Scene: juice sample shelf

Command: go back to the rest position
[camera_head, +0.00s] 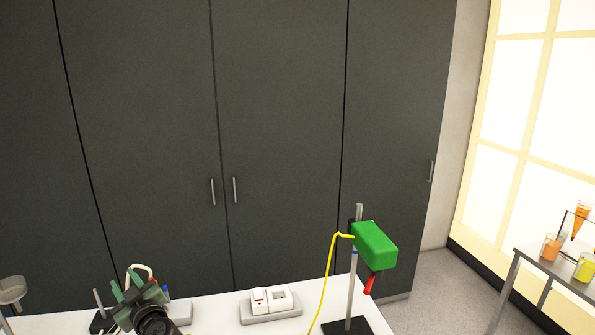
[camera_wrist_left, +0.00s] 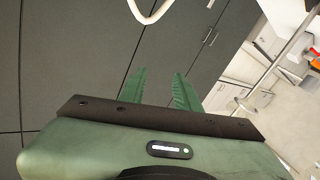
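My left gripper (camera_head: 125,282) is at the lower left of the head view, green with a dark wrist, over the near left part of the white table (camera_head: 222,318). In the left wrist view its two green fingers (camera_wrist_left: 160,86) stand apart with nothing between them, so it is open and empty. My right gripper is in neither view.
A green stirrer head (camera_head: 374,246) with a yellow cable hangs on a metal stand at the table's right. A white switch block (camera_head: 270,302) lies mid-table. Dark cabinets (camera_head: 280,130) close off the back. A side table (camera_head: 560,265) holds orange and yellow samples.

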